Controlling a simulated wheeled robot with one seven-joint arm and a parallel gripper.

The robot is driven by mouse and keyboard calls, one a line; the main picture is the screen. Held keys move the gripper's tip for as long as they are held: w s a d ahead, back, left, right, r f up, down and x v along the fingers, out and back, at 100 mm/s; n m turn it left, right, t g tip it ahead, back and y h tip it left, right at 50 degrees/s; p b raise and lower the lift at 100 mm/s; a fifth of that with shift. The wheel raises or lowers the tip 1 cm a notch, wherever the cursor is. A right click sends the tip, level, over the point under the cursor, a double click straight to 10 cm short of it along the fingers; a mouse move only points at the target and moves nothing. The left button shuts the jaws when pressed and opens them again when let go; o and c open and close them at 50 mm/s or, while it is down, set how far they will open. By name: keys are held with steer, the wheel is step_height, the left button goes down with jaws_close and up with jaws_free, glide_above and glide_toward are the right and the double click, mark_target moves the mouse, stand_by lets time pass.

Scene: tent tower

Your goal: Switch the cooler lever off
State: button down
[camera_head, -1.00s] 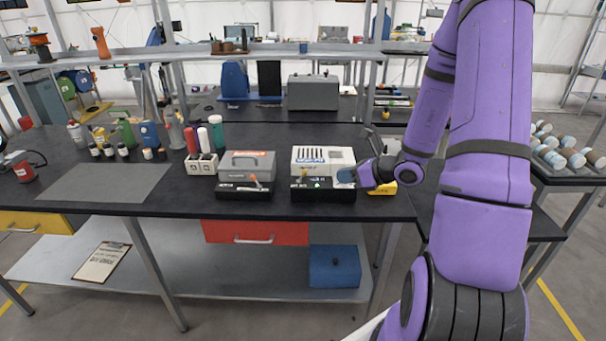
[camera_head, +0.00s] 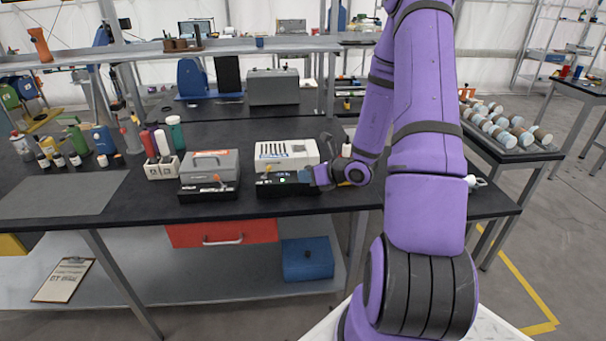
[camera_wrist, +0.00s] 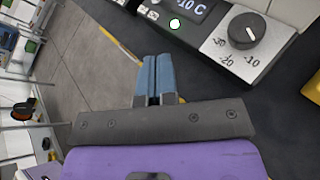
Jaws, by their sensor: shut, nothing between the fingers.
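The cooler (camera_head: 285,151) is a white box with a slotted top on a black base, at the bench's front edge. My gripper (camera_head: 304,176) is shut and empty at the right end of the panel. Its blue fingertips (camera_wrist: 154,62) are beside the panel in the wrist view; contact cannot be told. The lever is not clear there.
A holder with several tubes (camera_head: 163,165) stands further left. A grey mat (camera_head: 70,192) lies on the left bench. A tray of cylinders (camera_head: 505,130) is at the right.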

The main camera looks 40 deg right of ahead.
mark_target(281, 182)
steer(key=x, duration=0.6)
steer(key=shift+w+a+f, duration=0.15)
steer(key=shift+w+a, duration=0.05)
steer(key=shift+w, duration=0.05)
steer(key=w, duration=0.3)
steer(key=shift+w+a+r, duration=0.1)
steer(key=shift+a+r, duration=0.15)
steer(key=shift+r, duration=0.05)
steer(key=shift+w+a+r, duration=0.1)
steer(key=shift+w+r, duration=0.1)
steer(key=shift+w, duration=0.45)
